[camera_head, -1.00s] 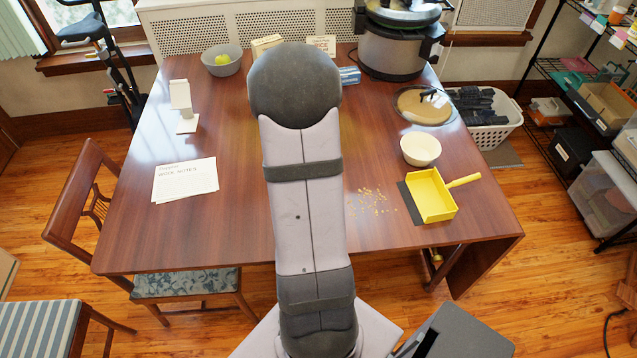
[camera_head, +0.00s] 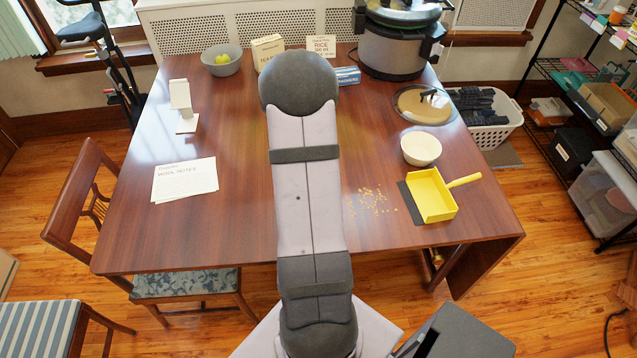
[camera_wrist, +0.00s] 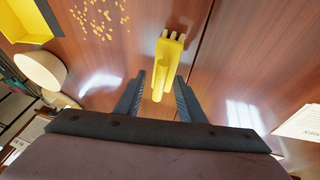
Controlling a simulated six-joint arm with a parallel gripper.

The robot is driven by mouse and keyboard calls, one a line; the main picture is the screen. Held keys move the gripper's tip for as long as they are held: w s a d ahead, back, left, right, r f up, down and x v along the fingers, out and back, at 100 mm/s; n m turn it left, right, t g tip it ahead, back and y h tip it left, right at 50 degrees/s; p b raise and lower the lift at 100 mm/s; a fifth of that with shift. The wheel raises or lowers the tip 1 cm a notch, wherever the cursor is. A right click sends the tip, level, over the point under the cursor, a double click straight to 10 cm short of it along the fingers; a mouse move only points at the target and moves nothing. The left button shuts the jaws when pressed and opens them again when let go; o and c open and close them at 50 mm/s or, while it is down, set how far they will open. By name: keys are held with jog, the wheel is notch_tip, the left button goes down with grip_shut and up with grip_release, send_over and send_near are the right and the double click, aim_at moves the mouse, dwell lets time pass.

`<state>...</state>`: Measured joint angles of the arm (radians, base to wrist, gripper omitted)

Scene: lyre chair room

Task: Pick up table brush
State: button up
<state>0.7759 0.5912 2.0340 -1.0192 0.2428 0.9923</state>
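The table brush (camera_wrist: 172,55) is yellow with pale bristles and shows in the wrist view, at the upper middle over the wooden table. Its bristle end points to the top of the picture and its handle points toward my gripper (camera_wrist: 162,82). My gripper is open, with one finger on each side of the handle and a visible gap on both sides. I cannot tell how far the fingers are above the table. In the head view my arm hides the brush and the gripper.
A yellow dustpan (camera_head: 430,195) lies at the right with crumbs (camera_head: 371,201) beside it. A cream bowl (camera_head: 421,149), a glass lid (camera_head: 424,103) and a cooker (camera_head: 392,50) stand behind. Papers (camera_head: 185,180) lie at the left. The table's left front is clear.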

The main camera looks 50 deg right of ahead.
grip_shut()
notch_tip(320, 180, up, 10)
jog(key=p, duration=0.3)
jog(key=s+a+f+b, duration=0.1)
jog(key=s+f+b, duration=0.2)
jog(key=s, duration=0.4)
jog(key=shift+s+a+f+n, duration=0.15)
jog(key=shift+s+f+n, duration=0.2)
jog(key=shift+f, duration=0.2)
